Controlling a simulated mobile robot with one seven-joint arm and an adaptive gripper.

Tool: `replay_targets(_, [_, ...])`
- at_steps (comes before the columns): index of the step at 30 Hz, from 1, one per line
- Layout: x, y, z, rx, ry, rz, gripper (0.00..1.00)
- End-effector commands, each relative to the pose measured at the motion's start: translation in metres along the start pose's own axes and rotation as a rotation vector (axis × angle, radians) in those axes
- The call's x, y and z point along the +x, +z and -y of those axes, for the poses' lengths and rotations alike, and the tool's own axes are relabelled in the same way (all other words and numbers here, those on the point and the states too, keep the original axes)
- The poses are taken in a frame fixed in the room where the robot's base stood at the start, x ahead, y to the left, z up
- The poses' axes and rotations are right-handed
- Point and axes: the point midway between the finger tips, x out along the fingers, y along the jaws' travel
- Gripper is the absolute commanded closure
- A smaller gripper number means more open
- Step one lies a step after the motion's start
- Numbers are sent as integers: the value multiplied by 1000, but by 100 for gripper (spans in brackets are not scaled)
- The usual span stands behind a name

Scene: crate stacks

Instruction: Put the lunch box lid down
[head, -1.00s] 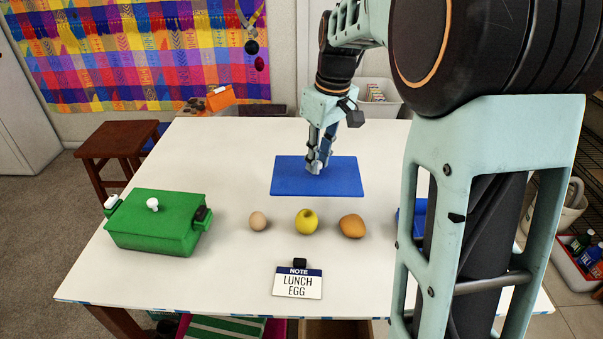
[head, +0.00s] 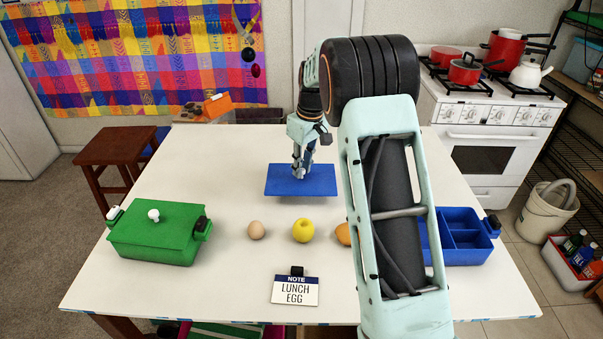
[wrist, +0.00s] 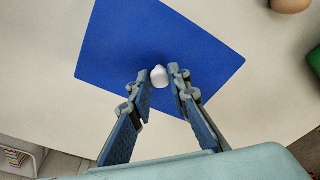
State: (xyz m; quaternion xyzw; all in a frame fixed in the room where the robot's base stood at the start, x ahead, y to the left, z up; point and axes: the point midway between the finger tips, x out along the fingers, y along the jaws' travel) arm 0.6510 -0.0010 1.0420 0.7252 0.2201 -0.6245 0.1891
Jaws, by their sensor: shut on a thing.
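The lunch box lid (head: 284,186) is a flat blue plate with a white knob. My gripper (head: 299,173) is over it at the far middle of the table. In the wrist view the lid (wrist: 150,38) fills the upper middle, and the white knob (wrist: 160,76) sits between the fingertips of my gripper (wrist: 160,84), which is shut on it. The lid looks level and low; whether it touches the table I cannot tell. The open blue lunch box (head: 466,240) with compartments stands at the right, partly behind my arm.
A closed green box (head: 155,238) stands at the left. A brown egg (head: 256,230), a yellow apple (head: 303,230) and a partly hidden orange-brown item (head: 343,234) line the middle. A note (head: 295,291) reads "LUNCH EGG". The white tabletop (head: 225,165) around the lid is clear.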

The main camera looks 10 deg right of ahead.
Motion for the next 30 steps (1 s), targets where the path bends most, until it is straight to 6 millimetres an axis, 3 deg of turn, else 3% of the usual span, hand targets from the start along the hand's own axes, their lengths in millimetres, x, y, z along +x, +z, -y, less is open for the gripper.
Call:
replay_targets(7, [13, -6, -5, 0, -1, 1, 100])
replay_targets(13, [39, -1, -4, -1, 0, 1, 100])
replay_targets(24, [45, 0, -4, 0, 0, 0, 100])
replay_targets(25, [44, 0, -4, 0, 0, 0, 80])
replay_targets(30, [44, 0, -4, 0, 0, 0, 66])
